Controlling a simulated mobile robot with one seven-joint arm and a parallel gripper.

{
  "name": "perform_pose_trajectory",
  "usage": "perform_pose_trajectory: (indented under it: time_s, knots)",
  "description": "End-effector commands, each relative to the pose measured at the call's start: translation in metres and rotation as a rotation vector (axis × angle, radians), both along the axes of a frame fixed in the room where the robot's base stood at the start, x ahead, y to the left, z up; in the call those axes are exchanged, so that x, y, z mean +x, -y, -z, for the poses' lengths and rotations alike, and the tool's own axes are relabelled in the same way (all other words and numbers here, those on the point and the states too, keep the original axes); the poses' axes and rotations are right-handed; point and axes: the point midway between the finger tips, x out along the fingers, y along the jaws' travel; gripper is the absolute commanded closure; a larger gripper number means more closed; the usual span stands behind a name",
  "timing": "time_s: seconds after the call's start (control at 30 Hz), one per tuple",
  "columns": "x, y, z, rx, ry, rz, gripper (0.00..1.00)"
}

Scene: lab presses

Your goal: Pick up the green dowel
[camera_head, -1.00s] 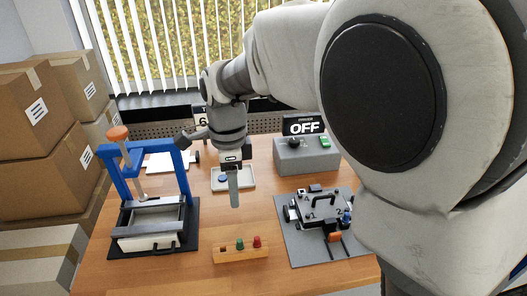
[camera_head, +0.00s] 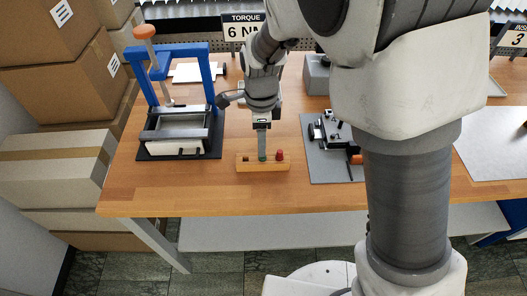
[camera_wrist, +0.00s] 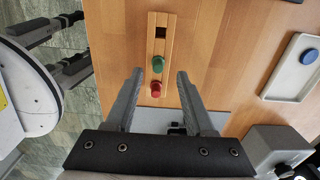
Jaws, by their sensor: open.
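The green dowel (camera_wrist: 158,64) stands in a wooden rack (camera_wrist: 152,48) on the table, beside the red dowel (camera_wrist: 156,88). In the head view the green dowel (camera_head: 262,158) is mostly hidden behind my gripper (camera_head: 262,152), and the red dowel (camera_head: 280,154) stands just right of it. My gripper (camera_wrist: 160,74) is open and empty, pointing down above the rack. In the wrist view its fingertips lie on either side of the rack, about level with the green dowel. I cannot tell the exact height of the fingertips over it.
A blue-framed press (camera_head: 211,80) stands left of the rack. A grey plate with a fixture (camera_head: 318,165) lies to the right. A tray (camera_wrist: 277,88) with a blue disc and a grey box (camera_wrist: 268,140) are farther back. The table front is clear.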

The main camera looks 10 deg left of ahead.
Motion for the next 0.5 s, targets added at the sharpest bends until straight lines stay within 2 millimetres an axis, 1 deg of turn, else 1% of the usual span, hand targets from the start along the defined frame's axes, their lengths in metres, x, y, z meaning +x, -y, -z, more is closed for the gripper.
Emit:
perform_pose_trajectory:
  time_s: [0.03, 0.2, 0.3, 0.5]
  knots:
    - [-0.002, 0.002, 0.011, -0.003, -0.004, 0.0, 0.46]
    - [-0.002, 0.003, 0.033, -0.002, -0.001, 0.0, 0.46]
    - [-0.002, 0.003, 0.037, -0.001, -0.001, 0.0, 0.46]
    - [-0.002, 0.003, 0.037, -0.001, -0.001, 0.0, 0.46]
